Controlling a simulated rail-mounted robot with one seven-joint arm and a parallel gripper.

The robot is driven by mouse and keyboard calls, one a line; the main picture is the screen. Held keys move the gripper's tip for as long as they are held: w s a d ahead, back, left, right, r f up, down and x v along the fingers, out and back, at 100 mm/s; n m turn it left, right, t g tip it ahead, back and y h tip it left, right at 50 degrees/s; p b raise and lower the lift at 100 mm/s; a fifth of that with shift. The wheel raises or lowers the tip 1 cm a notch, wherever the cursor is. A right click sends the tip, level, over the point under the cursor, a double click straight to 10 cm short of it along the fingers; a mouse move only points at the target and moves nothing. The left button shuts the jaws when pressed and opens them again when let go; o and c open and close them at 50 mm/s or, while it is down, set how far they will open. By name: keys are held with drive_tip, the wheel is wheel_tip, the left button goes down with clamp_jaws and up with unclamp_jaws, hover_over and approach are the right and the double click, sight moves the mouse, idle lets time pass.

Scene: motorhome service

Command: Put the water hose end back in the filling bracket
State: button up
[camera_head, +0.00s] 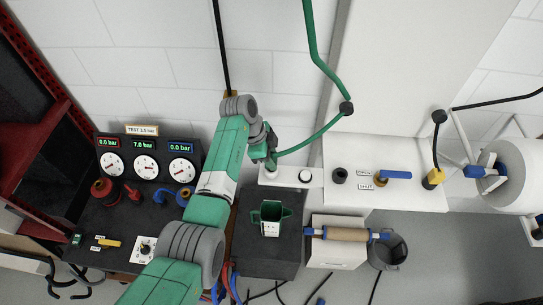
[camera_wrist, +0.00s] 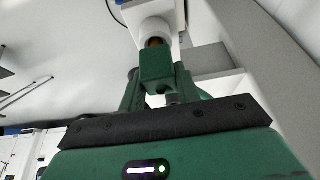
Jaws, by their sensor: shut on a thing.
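The green water hose (camera_head: 320,132) hangs from above and runs through a dark clip down to my gripper (camera_head: 270,160). My gripper is shut on the green block of the hose end (camera_wrist: 157,68), which sits between the two fingers in the wrist view. A brass-coloured piece shows just beyond the block, against a white round part (camera_wrist: 155,28). The white filling bracket (camera_head: 289,179) is at the wall, directly below my gripper, with a dark-ringed hole at its right. The wrist view does not show clearly whether the brass piece is inside the white part.
A dark box (camera_head: 268,247) with a green jug (camera_head: 270,218) stands below the bracket. To the right is a white ledge (camera_head: 405,198) with a blue-handled valve (camera_head: 393,174). A gauge panel (camera_head: 148,163) is at the left. A grey bucket (camera_head: 388,250) stands lower right.

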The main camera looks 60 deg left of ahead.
drive_tip(key=shift+f+b, duration=0.75)
drive_tip(key=shift+f, duration=0.25)
drive_tip(key=o, duration=1.1)
drive_tip(key=shift+r, duration=0.1)
drive_tip(key=v, duration=0.7)
drive_tip(key=shift+s+r, duration=0.15)
drive_tip(key=shift+r, duration=0.2)
drive_tip(key=shift+a, duration=0.1)
